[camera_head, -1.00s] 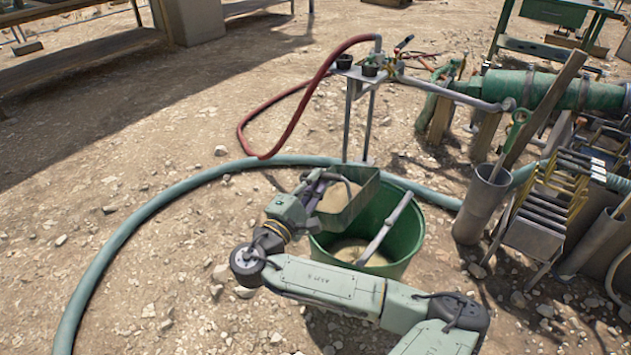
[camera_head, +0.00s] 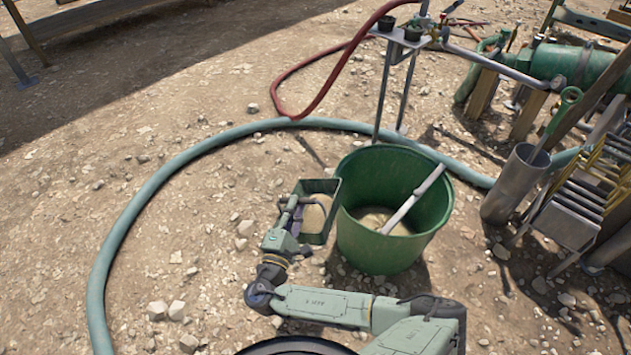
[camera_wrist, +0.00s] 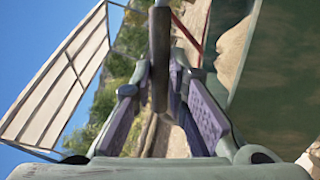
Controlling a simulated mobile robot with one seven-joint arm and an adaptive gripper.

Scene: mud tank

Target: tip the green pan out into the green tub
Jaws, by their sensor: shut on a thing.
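The green pan (camera_head: 322,187) is a small rectangular box with tan material (camera_head: 312,218) inside. In the head view it is just left of the green tub (camera_head: 385,255), its right edge close to the tub's rim; I cannot tell whether they touch. The tub is round and open, with tan material (camera_head: 372,216) at the bottom. My gripper (camera_head: 293,208) is at the pan's left side, shut on its handle. In the wrist view, the dark handle (camera_wrist: 160,60) is between my purple-padded fingers, and the pan's green wall (camera_wrist: 285,75) fills the right.
A grey paddle (camera_head: 412,200) leans in the tub, its end over the right rim. A stand (camera_head: 383,90) with a red hose (camera_head: 330,85) is behind the tub. A teal hose (camera_head: 150,195) curves around the left. Stony ground is clear at left.

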